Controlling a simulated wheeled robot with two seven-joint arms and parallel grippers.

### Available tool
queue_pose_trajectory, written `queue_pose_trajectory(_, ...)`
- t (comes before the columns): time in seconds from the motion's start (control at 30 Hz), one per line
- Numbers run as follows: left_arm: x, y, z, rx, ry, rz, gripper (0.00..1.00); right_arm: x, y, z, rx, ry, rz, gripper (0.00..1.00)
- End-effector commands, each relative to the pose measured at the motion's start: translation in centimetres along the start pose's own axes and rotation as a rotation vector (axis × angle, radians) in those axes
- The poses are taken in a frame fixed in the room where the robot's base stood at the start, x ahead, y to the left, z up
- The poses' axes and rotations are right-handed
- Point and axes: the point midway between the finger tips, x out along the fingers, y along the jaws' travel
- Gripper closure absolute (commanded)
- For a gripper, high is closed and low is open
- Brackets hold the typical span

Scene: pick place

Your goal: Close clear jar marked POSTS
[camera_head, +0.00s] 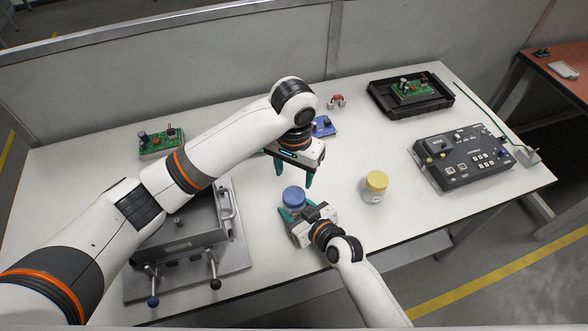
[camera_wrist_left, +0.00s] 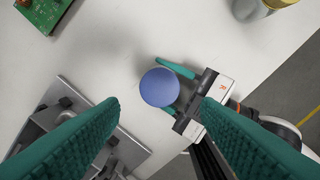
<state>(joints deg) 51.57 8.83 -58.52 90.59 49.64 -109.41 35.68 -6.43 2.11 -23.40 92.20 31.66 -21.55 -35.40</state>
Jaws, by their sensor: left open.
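A round blue lid (camera_head: 294,196) sits on a jar near the table's front; in the left wrist view the lid (camera_wrist_left: 158,88) hides most of the jar. I cannot read a POSTS label. My right gripper (camera_head: 292,211) has its teal fingers on either side of this jar below the lid, seemingly closed on it. My left gripper (camera_head: 294,174) is open and empty, pointing down above and just behind the blue lid. In its wrist view the lid shows between and beyond the open fingers. How tightly the lid sits is not visible.
A jar with a yellow lid (camera_head: 376,183) stands to the right. A metal fixture (camera_head: 185,245) with levers is at left, partly behind my left arm. A green circuit board (camera_head: 160,143), a black tray (camera_head: 382,99) and a dark control box (camera_head: 463,157) lie around. The front-right table is clear.

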Motion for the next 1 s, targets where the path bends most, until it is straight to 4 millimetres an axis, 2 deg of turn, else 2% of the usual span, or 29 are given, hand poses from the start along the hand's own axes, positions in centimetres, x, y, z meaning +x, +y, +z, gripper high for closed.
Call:
queue_pose_trajectory(0.33, 0.0, 0.0, 0.0, -0.018, 0.0, 0.0, 0.43, 0.0, 0.0, 0.0, 0.0, 0.0, 0.0, 1.0)
queue_pose_trajectory(0.47, 0.6, 0.0, 0.0, -0.018, 0.001, 0.0, 0.43, 0.0, 0.0, 0.0, 0.0, 0.0, 0.0, 1.0)
queue_pose_trajectory(0.8, 5.6, 0.1, -0.1, -0.018, 0.003, 0.001, 0.43, 0.0, 0.0, 0.0, 0.0, 0.0, 0.0, 1.0)
queue_pose_trajectory(1.0, 7.6, 0.0, 0.0, -0.016, 0.001, 0.0, 0.43, 0.0, 0.0, 0.0, 0.0, 0.0, 0.0, 1.0)
